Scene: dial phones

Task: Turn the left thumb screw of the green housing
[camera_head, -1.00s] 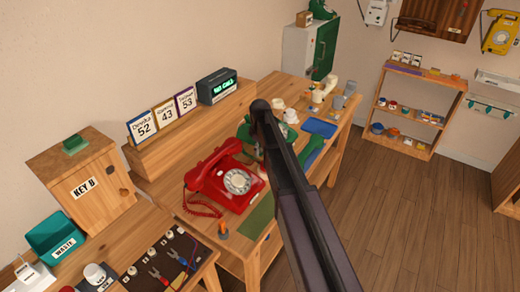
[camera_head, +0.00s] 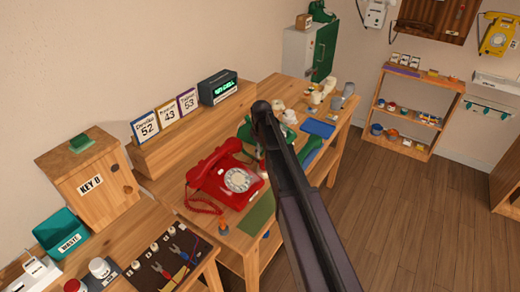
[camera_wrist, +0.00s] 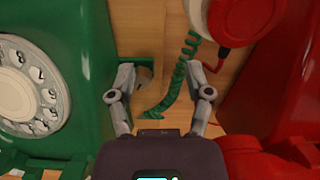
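The green housing (camera_wrist: 75,60) fills the left of the wrist view, with its white dial (camera_wrist: 30,88) facing up. In the head view the green housing (camera_head: 243,131) is mostly hidden behind my arm. My gripper (camera_wrist: 166,84) is open, fingers spread and empty, low beside the housing's flank. Its left finger is close to the green wall.
The red phone (camera_wrist: 268,85) stands close on the right of my gripper; it also shows in the head view (camera_head: 232,180). A green coiled cord (camera_wrist: 176,82) runs between the phones. A blue tray (camera_head: 318,129) and cups lie farther along the bench.

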